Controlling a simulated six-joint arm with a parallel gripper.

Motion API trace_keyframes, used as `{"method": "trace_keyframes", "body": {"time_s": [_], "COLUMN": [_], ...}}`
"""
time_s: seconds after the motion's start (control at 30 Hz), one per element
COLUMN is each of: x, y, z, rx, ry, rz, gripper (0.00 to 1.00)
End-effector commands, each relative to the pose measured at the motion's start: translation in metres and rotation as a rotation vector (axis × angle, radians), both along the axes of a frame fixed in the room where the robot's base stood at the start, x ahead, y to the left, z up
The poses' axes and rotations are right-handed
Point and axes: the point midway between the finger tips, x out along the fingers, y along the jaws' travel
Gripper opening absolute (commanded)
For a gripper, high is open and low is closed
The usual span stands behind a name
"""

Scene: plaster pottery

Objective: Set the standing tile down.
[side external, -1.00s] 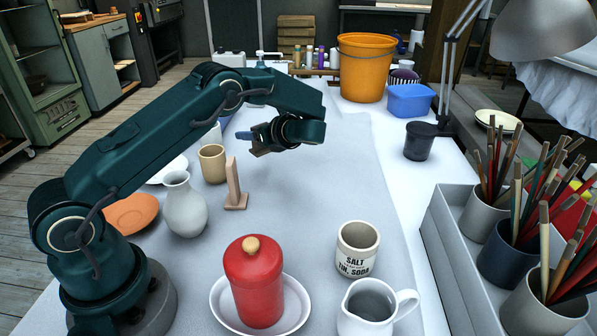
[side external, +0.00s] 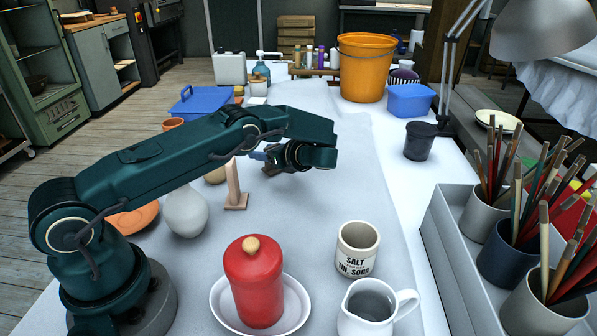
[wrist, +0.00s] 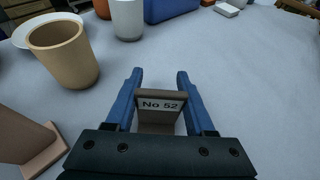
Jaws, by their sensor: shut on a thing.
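My gripper (wrist: 160,76) is shut on a brown tile (wrist: 159,97) with a white label reading "No 52", held between its two blue fingers in the wrist view. In the side view, the gripper (side external: 262,157) is low over the pale cloth, and the lower part of the held tile (side external: 270,170) shows just under the fingers. I cannot tell whether it touches the cloth. A similar upright tile with a foot (side external: 234,187) stands to the left of and nearer than the held one; it also shows at the wrist view's left edge (wrist: 40,150).
A tan cup (wrist: 64,54) stands left of the gripper in the wrist view. A white vase (side external: 186,212), a red lidded jar (side external: 254,285) on a white dish and a salt pot (side external: 357,249) stand nearer the side camera. The cloth right of the gripper is clear.

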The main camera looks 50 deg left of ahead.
Motion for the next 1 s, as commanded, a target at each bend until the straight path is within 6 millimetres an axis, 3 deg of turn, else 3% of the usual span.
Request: {"method": "trace_keyframes", "body": {"time_s": [0.13,0.17,0.2,0.23,0.63,0.77,1.0], "x": [0.0,0.0,0.0,0.0,0.0,0.001,0.001], "y": [0.0,0.0,0.0,0.0,-0.002,-0.02,-0.069], "z": [-0.003,-0.003,-0.003,-0.003,0.002,0.009,0.029], "rx": [0.0,0.0,0.0,0.0,0.0,0.001,0.001], "ry": [0.001,0.0,0.0,0.0,0.0,-0.002,-0.004], "rz": [0.0,0.0,0.0,0.0,-0.001,-0.005,-0.005], "gripper": [0.0,0.66,0.81,0.84,0.84,0.84,0.84]}}
